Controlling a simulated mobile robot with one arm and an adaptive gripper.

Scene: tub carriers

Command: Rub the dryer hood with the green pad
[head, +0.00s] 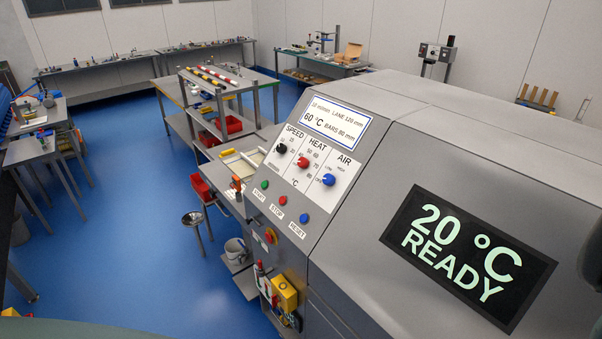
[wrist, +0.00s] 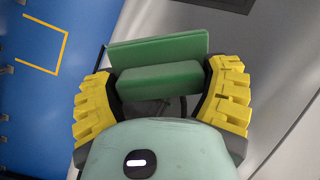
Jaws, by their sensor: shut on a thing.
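The green pad (wrist: 158,50) shows in the wrist view as a flat upper slab with a thicker green block below it. My gripper (wrist: 162,78) is shut on the block, one yellow ridged finger on each side. The dryer hood is the large grey metal housing (head: 455,125) filling the right of the head view. A grey surface, seemingly the hood (wrist: 285,40), lies behind and right of the pad in the wrist view. I cannot tell whether the pad touches it. The pad and my gripper's fingers do not show in the head view.
The hood's front has a display (head: 465,258) reading 20 °C READY. Left of it is a control panel (head: 305,165) with knobs and buttons. A yellow box (head: 285,293) hangs below. A stool (head: 193,219) and benches stand beyond; blue floor (head: 130,235) is open at left.

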